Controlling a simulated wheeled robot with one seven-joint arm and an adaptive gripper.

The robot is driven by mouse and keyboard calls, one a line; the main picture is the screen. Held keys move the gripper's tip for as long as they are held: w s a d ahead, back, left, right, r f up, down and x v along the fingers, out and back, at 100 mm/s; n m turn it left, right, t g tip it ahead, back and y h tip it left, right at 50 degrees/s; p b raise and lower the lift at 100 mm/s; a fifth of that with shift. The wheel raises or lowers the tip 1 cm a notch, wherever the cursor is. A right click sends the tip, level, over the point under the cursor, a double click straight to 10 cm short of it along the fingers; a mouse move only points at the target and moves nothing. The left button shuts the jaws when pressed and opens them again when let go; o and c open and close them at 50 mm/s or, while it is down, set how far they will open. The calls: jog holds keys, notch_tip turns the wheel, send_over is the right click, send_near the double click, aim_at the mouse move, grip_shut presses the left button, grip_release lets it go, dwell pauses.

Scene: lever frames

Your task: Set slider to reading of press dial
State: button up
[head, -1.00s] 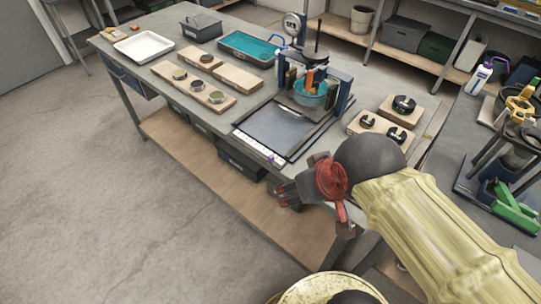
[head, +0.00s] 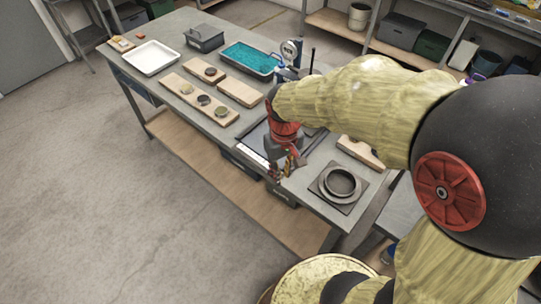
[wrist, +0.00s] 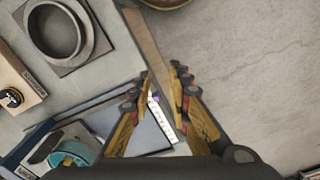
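The press dial (head: 290,49) is a small round pale gauge at the back of the bench in the head view; its reading is too small to tell. The press below it is mostly hidden behind my arm. The slider's white scale strip (wrist: 162,126) runs along the bench's front edge in the wrist view, with a small purple slider (wrist: 154,97) near its end. My gripper (wrist: 162,72) is open, its two fingers apart on either side of the slider as seen from the wrist. I cannot tell its height above it. In the head view my gripper (head: 283,170) points down at the bench's front edge.
A grey ring on a square plate (head: 341,183) sits at the bench's near right end. Wooden boards with round pieces (head: 200,97), a white tray (head: 151,57) and a teal-filled tray (head: 249,59) stand to the left. A teal round dish (wrist: 75,151) shows in the wrist view.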

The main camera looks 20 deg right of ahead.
jog(key=w+f+n, duration=0.1)
jog(key=w, duration=0.2)
jog(key=w+f+n+p, duration=0.1)
jog(key=w, duration=0.2)
jog(key=w+f+n, duration=0.1)
jog(key=w, duration=0.2)
jog(key=shift+w+f+n+p, duration=0.3)
jog(key=shift+w+n+p, duration=0.05)
jog(key=shift+w+n, duration=0.05)
jog(key=shift+s, duration=0.1)
jog(key=shift+f+n, duration=0.2)
jog(key=shift+n, duration=0.1)
notch_tip(320, 180, down, 7)
jog(key=shift+f+b, duration=0.15)
jog(key=shift+b, duration=0.8)
jog(key=shift+c, duration=1.3)
grip_shut()
